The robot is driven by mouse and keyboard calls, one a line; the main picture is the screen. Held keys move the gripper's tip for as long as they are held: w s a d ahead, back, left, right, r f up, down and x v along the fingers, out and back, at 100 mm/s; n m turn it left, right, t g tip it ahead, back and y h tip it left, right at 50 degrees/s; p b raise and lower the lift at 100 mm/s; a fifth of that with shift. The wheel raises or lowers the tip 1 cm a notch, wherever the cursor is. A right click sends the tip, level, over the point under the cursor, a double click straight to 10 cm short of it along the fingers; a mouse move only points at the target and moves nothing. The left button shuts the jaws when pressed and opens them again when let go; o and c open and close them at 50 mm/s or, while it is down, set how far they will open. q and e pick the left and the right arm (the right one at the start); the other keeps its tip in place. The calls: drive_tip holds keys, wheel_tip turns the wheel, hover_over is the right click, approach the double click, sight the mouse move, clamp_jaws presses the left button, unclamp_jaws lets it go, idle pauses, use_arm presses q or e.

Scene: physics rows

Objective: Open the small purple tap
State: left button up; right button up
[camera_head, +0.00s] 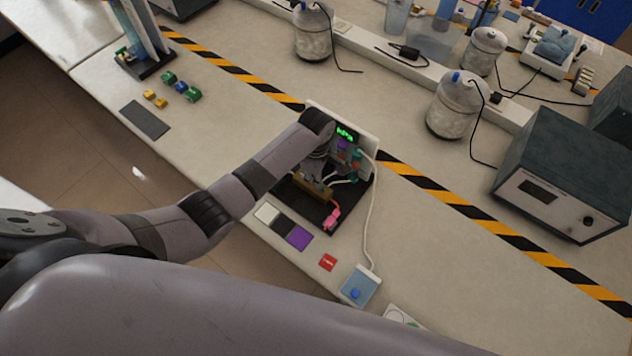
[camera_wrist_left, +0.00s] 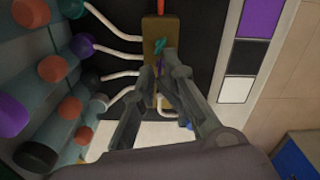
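A brass block (camera_wrist_left: 149,30) with small taps and white tubes stands on a black base; in the head view the block (camera_head: 312,186) is partly behind my arm. A teal tap (camera_wrist_left: 158,46) shows on the block just beyond my left fingertips, and a small blue part (camera_wrist_left: 189,126) shows near my right-hand finger. I cannot make out a small purple tap on the block; my fingers may hide it. My left gripper (camera_wrist_left: 160,68) is over the block, its fingertips close together. Whether they grip something is hidden. My right gripper is not in view.
Capped cylinders (camera_wrist_left: 55,68) in purple, orange and teal line the left of the wrist view. White, black and purple cards (camera_head: 299,237) lie before the black base. A blue button box (camera_head: 359,287) is cabled to the lit panel (camera_head: 347,133). Bench beyond the striped tape holds bottles.

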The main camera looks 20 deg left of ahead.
use_arm(q)
drive_tip(key=shift+r, duration=2.85)
